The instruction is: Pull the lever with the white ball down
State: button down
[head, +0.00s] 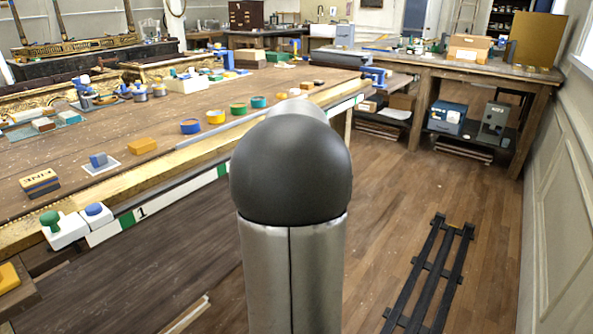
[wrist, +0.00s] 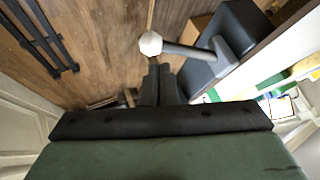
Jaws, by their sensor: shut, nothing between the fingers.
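The lever's white ball (wrist: 151,43) shows in the upper middle of the wrist view. Its grey rod (wrist: 188,49) runs right from the ball to a dark housing (wrist: 238,38) fixed beside the bench edge. My gripper (wrist: 158,68) is shut and empty, its dark fingers side by side. In the wrist picture the fingertips lie just below the ball, with a small gap; the depth between them is unclear. In the head view neither the lever nor my gripper shows; my own arm fills the middle and may hide them.
A long wooden workbench (head: 165,131) with tape rolls and small boxes runs along the left of the head view. A black slatted rack (head: 432,275) lies on the floor at right. A second bench (head: 455,73) stands behind. Open wooden floor (head: 385,190) lies between.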

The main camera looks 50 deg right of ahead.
jog(key=shift+r+p, duration=0.35)
jog(key=shift+r, duration=0.3)
jog(key=s+f+p+v, duration=0.1)
jog(key=s+p+v, duration=0.1)
jog(key=v, duration=1.1)
jog(key=shift+a+p, duration=0.35)
